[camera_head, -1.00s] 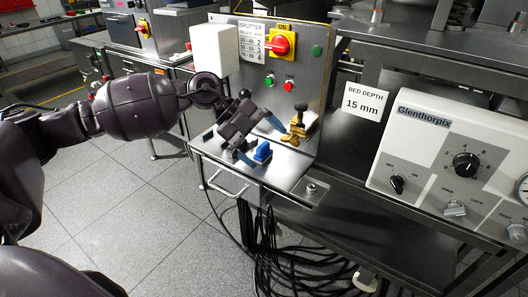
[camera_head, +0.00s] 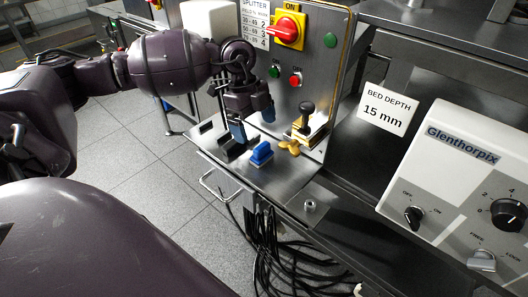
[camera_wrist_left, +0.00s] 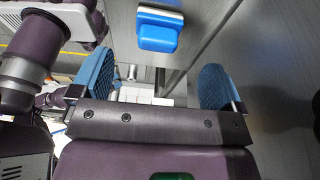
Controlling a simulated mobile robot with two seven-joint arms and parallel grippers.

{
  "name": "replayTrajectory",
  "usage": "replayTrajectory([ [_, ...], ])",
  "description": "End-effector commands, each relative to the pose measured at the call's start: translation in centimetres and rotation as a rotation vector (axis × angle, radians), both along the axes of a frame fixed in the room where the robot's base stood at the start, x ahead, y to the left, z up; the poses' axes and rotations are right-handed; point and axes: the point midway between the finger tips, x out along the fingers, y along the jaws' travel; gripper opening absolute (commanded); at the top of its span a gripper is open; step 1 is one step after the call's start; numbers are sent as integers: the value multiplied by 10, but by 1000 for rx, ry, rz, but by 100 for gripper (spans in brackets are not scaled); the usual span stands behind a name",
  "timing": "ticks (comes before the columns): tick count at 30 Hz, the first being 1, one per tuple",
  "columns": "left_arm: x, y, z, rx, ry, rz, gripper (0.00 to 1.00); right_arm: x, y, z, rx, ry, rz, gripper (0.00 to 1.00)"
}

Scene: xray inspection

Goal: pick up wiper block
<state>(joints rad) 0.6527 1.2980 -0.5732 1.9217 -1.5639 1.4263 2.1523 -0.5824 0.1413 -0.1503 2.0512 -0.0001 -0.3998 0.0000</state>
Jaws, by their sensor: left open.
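The wiper block appears to be the small blue block (camera_head: 261,153) with a pale lower edge, lying on the steel shelf in front of the splitter panel. It also shows at the top of the left wrist view (camera_wrist_left: 158,32). My left gripper (camera_head: 253,121) is open, its two blue-padded fingers pointing down just behind and above the block. In the left wrist view the fingers (camera_wrist_left: 158,85) are wide apart with nothing between them, and the block lies beyond them. My right gripper is not in view.
A brass clamp piece with a black knob (camera_head: 305,128) stands right of the block, close to the panel. A dark block (camera_head: 231,146) lies to its left. The splitter panel (camera_head: 330,75) rises behind. The shelf's front right (camera_head: 310,190) is mostly bare.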

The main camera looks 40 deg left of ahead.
Motion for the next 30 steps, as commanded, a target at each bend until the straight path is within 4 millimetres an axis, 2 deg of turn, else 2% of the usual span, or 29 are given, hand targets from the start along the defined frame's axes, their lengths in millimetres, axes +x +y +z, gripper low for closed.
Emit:
replayTrajectory([
  [3,-1,-6,-20,-3,4,-1,94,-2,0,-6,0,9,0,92],
  [13,-2,-15,-41,-2,1,-1,94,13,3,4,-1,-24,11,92],
  [21,-6,-28,-75,-3,3,-2,94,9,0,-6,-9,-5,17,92],
  [30,-5,-29,-78,-2,-1,-1,92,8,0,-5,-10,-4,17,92],
])
